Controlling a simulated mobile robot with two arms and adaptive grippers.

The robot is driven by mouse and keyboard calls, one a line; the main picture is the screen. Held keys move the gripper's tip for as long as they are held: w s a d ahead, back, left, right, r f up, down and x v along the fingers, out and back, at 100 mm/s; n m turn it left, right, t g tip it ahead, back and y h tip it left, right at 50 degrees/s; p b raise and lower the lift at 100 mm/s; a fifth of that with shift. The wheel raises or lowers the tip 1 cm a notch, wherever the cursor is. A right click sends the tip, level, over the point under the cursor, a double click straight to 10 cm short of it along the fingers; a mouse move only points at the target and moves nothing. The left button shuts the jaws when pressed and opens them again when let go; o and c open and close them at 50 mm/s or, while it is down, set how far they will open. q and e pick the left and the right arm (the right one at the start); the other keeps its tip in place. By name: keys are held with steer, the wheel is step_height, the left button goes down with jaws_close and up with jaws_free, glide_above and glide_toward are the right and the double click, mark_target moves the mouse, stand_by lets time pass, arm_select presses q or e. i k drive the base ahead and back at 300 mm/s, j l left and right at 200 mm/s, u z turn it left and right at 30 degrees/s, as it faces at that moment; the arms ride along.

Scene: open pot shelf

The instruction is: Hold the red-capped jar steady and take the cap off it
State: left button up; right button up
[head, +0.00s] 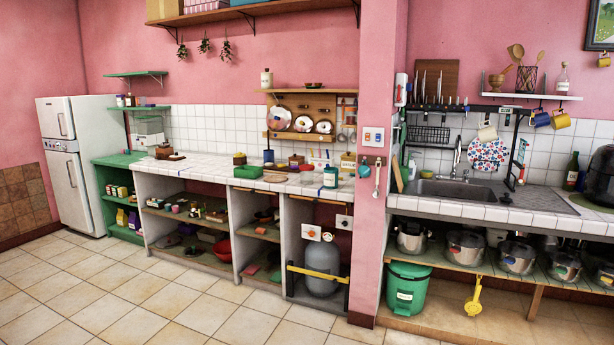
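Neither of my grippers is in view. I cannot pick out a red-capped jar with certainty; the small items on the counter are too far off to tell. The white tiled counter (205,166) runs along the pink wall and holds several small containers. Among them are a teal bottle-like container (330,177) near the pillar, a pale canister (348,160) behind it, and a small blue container (268,157). Nothing is seen being held.
A pink pillar (371,230) divides the counter from the sink (455,190) at the right. Open shelves below hold several pots and a green bin (407,289). A white fridge (75,160) stands at the left. The tiled floor (190,300) in front is clear.

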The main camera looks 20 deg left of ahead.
mark_target(306, 178)
steer(key=i+j+u, duration=0.6)
steer(key=i, duration=0.15)
steer(key=i+j+u, duration=0.3)
steer(key=i+u, duration=0.35)
steer(key=i, duration=0.15)
steer(key=i+j+z, duration=0.1)
steer(key=i+z, duration=0.15)
steer(key=i, duration=0.3)
steer(key=i+j+z, duration=0.25)
steer(key=i, duration=0.25)
steer(key=i+j+z, duration=0.25)
steer(key=i, duration=0.25)
